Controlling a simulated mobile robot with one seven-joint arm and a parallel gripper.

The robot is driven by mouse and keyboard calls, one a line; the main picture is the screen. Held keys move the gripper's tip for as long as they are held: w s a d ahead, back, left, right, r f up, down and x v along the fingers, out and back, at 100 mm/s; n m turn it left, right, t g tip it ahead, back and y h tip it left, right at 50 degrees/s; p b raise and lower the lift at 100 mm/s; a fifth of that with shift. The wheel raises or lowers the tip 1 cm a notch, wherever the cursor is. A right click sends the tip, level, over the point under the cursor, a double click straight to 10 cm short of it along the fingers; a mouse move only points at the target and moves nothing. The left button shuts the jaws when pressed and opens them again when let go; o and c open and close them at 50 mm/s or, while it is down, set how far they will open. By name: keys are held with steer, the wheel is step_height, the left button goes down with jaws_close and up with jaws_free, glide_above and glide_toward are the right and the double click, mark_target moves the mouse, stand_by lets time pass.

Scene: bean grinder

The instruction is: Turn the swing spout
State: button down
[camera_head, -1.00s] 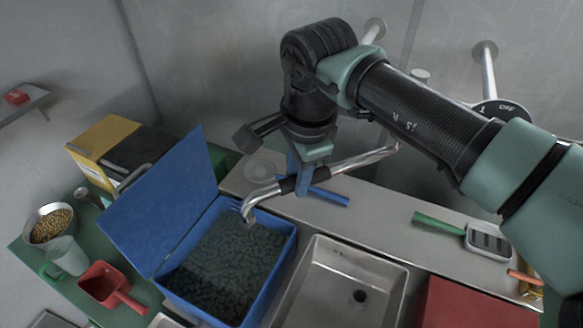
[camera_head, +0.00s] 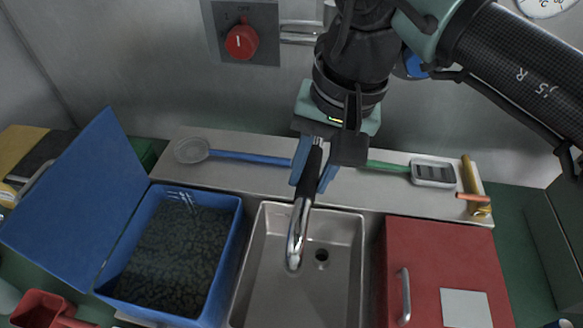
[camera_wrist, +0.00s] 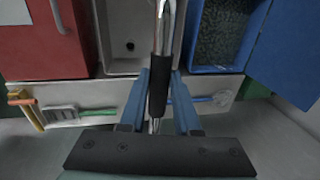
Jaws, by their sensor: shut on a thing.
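The swing spout (camera_head: 299,225) is a chrome pipe with a black sleeve, and its outlet hangs over the steel sink (camera_head: 340,222). My gripper (camera_head: 313,172) has blue fingers on both sides of the black sleeve and is shut on it. In the wrist view the sleeve (camera_wrist: 158,85) lies between the two blue fingers (camera_wrist: 157,100), and the chrome pipe runs on over the sink basin (camera_wrist: 122,30). The spout's base is hidden behind my gripper in the head view.
Left of the sink is a blue bin (camera_head: 228,225) of dark beans with its lid (camera_head: 85,200) raised. Right of it is a red box (camera_head: 430,240) with a handle. A blue-handled strainer (camera_head: 193,150) and a green-handled tool (camera_head: 433,173) lie on the ledge behind.

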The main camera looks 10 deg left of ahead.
steer(key=shift+w+d+r, duration=0.1)
steer(key=shift+d, duration=0.15)
steer(key=c, duration=0.6)
jaws_free()
steer(key=shift+c, duration=0.2)
step_height(320, 180, up, 13)
steer(key=d+b, duration=0.1)
steer(key=d, duration=0.1)
steer(key=shift+d, duration=0.25)
